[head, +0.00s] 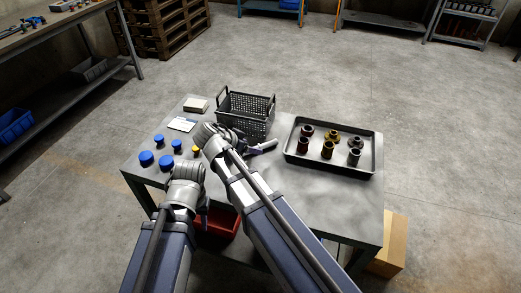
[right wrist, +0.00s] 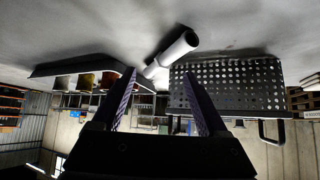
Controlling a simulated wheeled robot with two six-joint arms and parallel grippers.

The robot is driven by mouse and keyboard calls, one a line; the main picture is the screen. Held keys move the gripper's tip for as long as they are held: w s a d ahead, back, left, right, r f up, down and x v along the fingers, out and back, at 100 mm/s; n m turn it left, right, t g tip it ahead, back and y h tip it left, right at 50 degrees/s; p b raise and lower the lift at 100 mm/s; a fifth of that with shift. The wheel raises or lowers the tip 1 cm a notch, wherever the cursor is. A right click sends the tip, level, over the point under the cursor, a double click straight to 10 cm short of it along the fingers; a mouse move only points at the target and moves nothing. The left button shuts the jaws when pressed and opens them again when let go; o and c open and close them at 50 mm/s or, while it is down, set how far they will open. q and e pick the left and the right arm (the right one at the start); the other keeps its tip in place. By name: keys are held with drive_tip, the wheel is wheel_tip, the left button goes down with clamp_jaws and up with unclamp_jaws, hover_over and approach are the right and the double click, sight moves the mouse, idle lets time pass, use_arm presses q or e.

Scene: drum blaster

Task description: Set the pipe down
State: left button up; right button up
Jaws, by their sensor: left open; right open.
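The pipe, a pale grey cylinder (right wrist: 177,49) with a narrower end, shows in the right wrist view, whose picture is upside down. It appears to lie on the tabletop, between the tray and the basket. My right gripper (right wrist: 159,76) is open, its two fingers apart with the pipe beyond and between their tips. In the head view my right gripper (head: 247,143) is over the middle of the table, partly hidden by its own wrist. My left gripper (head: 203,216) is open near the table's front edge, away from the pipe; its fingers are mostly hidden.
A black perforated basket (head: 246,128) stands at the back of the table (head: 310,205). A dark tray (head: 333,173) with several upright fittings is at the right. Several blue caps (head: 147,158) and a yellow one (head: 196,151) are at the left. A red bin (head: 218,232) is below.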

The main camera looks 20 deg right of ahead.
sight(258, 147)
drive_tip(key=shift+w+d+f, duration=0.2)
drive_tip(key=shift+d+f, duration=0.1)
drive_tip(key=shift+f, duration=0.2)
drive_tip(key=shift+r, duration=0.1)
drive_tip(key=b+x, duration=0.3)
drive_tip(key=x, duration=0.2)
drive_tip(key=shift+w+b, duration=0.25)
drive_tip(key=shift+b, duration=0.1)
use_arm(q)
wheel_tip(258, 147, down, 4)
drive_tip(key=shift+f, duration=0.1)
use_arm(e)
drive_tip(key=shift+r, duration=0.1)
drive_tip(key=shift+c, duration=0.2)
clamp_jaws()
